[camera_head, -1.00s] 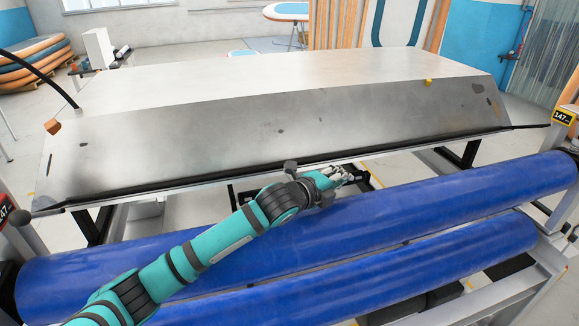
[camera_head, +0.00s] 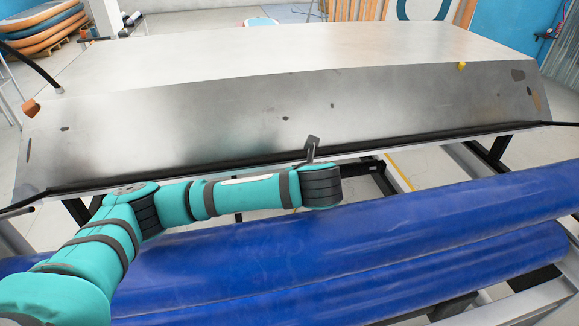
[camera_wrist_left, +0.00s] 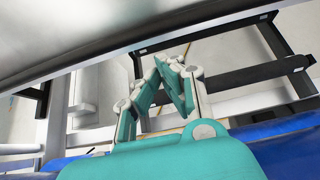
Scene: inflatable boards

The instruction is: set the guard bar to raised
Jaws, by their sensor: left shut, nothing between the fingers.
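A long black bar (camera_head: 280,164), which I take for the guard bar, runs along the lower front edge of a sloping grey metal panel (camera_head: 230,118). A small dark upright tab (camera_head: 312,148) shows at the end of my left arm; I cannot tell what it belongs to. My right gripper is not in view.
Large blue rolls (camera_head: 400,236) lie across the front, below the panel. A dark frame beam (camera_wrist_left: 255,74) and table legs stand under the panel. Behind the panel is a pale tabletop (camera_head: 260,62).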

